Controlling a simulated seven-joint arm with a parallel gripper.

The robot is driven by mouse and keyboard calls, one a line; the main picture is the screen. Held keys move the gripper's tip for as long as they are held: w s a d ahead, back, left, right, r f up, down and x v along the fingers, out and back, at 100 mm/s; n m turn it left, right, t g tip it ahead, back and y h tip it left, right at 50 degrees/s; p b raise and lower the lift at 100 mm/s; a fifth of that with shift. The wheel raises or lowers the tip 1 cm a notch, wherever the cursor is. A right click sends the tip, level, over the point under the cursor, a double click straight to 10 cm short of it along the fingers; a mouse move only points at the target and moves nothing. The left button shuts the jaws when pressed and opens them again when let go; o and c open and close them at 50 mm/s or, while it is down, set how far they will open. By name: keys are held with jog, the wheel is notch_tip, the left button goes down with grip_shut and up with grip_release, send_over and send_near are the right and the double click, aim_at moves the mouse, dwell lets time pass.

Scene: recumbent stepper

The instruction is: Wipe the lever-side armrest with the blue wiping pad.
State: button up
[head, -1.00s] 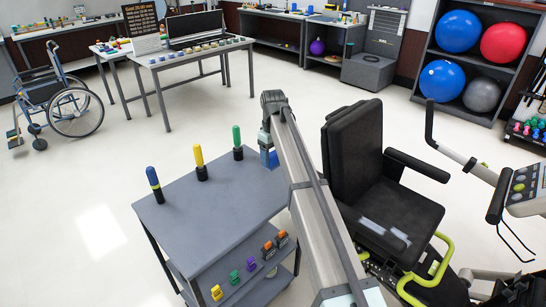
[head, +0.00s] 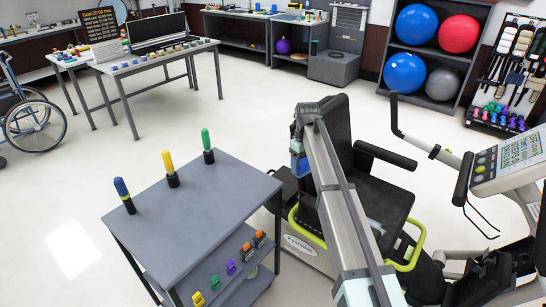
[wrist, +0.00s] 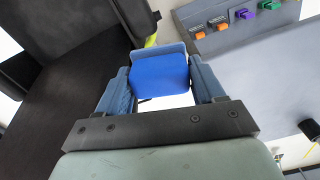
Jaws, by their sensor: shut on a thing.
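My gripper (wrist: 160,88) is shut on the blue wiping pad (wrist: 160,73), which sits between the two fingers in the wrist view. In the head view the blue pad (head: 303,168) shows below the end of my arm, between the cart and the black seat back (head: 338,125). A padded black armrest (head: 385,154) stands out on the seat's far side. The nearer side of the seat is largely hidden behind my arm, so I cannot make out an armrest or lever there. I see no contact between pad and seat.
A grey cart (head: 190,225) stands left of the seat, with three upright colored handles on top and several colored clips on its lower shelf. Lime-green rails (head: 412,250) flank the seat. The stepper console (head: 510,160) is at right. Open floor lies behind the cart.

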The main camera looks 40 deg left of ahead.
jog(key=w+d+f+n, duration=0.1)
jog(key=d+f, duration=0.2)
jog(key=d, duration=0.4)
jog(key=w+d+f+n, duration=0.1)
jog(key=w+d+f, duration=0.1)
jog(key=d+f, duration=0.2)
jog(key=d, duration=0.3)
jog(key=shift+w+d+n, duration=0.15)
jog(key=shift+d+n, duration=0.15)
jog(key=shift+d, duration=0.05)
